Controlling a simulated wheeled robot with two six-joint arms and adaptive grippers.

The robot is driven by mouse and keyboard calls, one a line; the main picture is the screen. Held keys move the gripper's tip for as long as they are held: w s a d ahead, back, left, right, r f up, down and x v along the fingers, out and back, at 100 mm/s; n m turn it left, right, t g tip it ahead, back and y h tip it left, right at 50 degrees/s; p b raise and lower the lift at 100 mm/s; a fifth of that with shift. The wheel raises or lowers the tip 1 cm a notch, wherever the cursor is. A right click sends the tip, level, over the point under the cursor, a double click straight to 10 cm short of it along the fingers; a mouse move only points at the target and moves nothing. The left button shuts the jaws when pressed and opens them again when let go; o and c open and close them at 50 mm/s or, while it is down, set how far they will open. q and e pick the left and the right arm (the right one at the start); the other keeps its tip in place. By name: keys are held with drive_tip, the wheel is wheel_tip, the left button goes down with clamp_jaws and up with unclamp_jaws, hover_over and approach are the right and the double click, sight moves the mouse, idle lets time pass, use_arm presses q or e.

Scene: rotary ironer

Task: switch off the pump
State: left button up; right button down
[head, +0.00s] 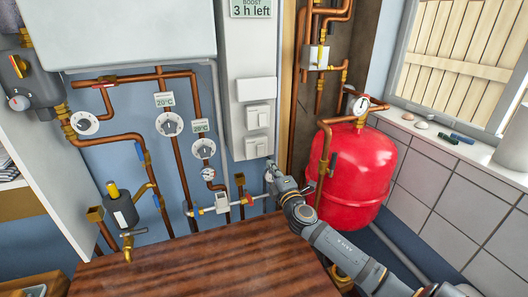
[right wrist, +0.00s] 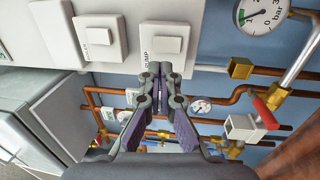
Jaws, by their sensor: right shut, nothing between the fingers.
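The pump switch (right wrist: 167,45) is a white rocker on a white plate, with the word PUMP beside it in the right wrist view. Which way the rocker is set I cannot tell. My right gripper (head: 269,169) is shut and empty, just below and to the right of this switch in the head view. In the right wrist view its fingertips (right wrist: 161,70) overlap the lower edge of the switch plate; whether they touch it I cannot tell. My left gripper is not in view.
A second switch (head: 258,117) sits above, under a blank white cover (head: 257,89). A red tank (head: 352,175) stands right of my arm. Copper pipes, dials and a white valve box (head: 222,203) lie left. A brown wooden top (head: 205,262) is clear in front.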

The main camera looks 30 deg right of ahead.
sight(261, 148)
drive_tip(key=p+x, duration=0.2)
drive_tip(key=x, duration=0.4)
drive_tip(key=shift+w+r, duration=0.15)
drive_tip(key=shift+w, duration=0.15)
drive_tip(key=shift+w+d, duration=0.2)
drive_tip(key=shift+w, duration=0.45)
drive_tip(key=shift+w+d+r, duration=0.1)
drive_tip(key=shift+w+r, duration=0.1)
drive_tip(key=shift+w, duration=0.05)
drive_tip(key=shift+f, duration=0.1)
